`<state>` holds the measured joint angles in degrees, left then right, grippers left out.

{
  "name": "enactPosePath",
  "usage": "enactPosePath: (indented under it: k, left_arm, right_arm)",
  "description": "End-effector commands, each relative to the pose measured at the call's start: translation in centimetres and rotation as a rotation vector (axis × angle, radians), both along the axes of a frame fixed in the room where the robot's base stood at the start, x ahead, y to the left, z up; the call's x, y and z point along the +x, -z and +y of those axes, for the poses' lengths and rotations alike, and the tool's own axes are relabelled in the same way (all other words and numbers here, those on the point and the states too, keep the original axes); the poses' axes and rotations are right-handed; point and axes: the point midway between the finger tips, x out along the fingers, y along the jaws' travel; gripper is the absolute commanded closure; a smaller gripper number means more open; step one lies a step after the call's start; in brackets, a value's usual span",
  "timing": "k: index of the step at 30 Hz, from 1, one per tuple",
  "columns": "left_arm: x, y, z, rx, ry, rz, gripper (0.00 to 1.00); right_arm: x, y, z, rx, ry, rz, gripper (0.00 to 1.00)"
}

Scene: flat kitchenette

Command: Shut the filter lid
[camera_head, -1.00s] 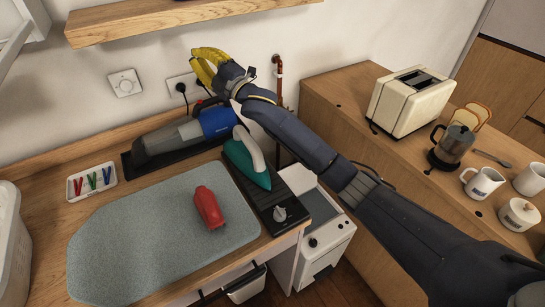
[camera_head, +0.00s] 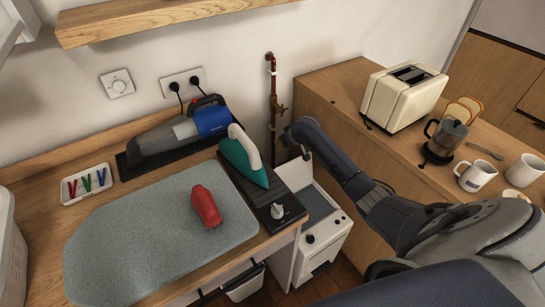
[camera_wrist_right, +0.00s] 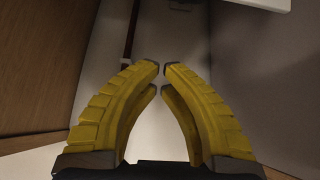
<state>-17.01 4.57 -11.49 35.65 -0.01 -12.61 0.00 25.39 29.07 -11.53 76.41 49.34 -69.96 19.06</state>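I cannot make out a filter lid for certain in either view. A white appliance (camera_head: 322,232) with a dark knob stands low between the two counters, with a grey recessed top. My left gripper is not in view.
A green iron (camera_head: 243,158), a handheld vacuum (camera_head: 175,135) and a red object (camera_head: 205,206) are on the left counter. A toaster (camera_head: 400,98) and coffee pot (camera_head: 444,140) stand on the right counter. A copper pipe (camera_head: 273,95) runs down the back wall.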

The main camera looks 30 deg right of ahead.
Motion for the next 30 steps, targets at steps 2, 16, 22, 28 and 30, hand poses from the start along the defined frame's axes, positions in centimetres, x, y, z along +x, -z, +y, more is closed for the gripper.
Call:
enactPosePath:
  k: [2, 16, 22, 28, 30]
  left_arm:
    - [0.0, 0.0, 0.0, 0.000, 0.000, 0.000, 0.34]
    - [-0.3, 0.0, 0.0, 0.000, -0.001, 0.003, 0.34]
    - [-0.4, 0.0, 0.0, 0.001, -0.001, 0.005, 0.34]
    - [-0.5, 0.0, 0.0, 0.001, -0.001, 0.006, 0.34]
    - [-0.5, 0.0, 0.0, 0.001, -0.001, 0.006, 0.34]
  right_arm:
    - [-0.9, 0.8, -0.6, 0.015, 0.018, 0.028, 1.00]
    - [1.1, 4.5, -0.8, 0.025, 0.029, 0.047, 1.00]
    - [2.4, 6.3, -0.7, 0.026, 0.029, 0.046, 1.00]
    - [3.5, 7.7, -0.7, 0.024, 0.027, 0.044, 1.00]
    - [3.8, 8.1, -0.7, 0.024, 0.027, 0.045, 1.00]
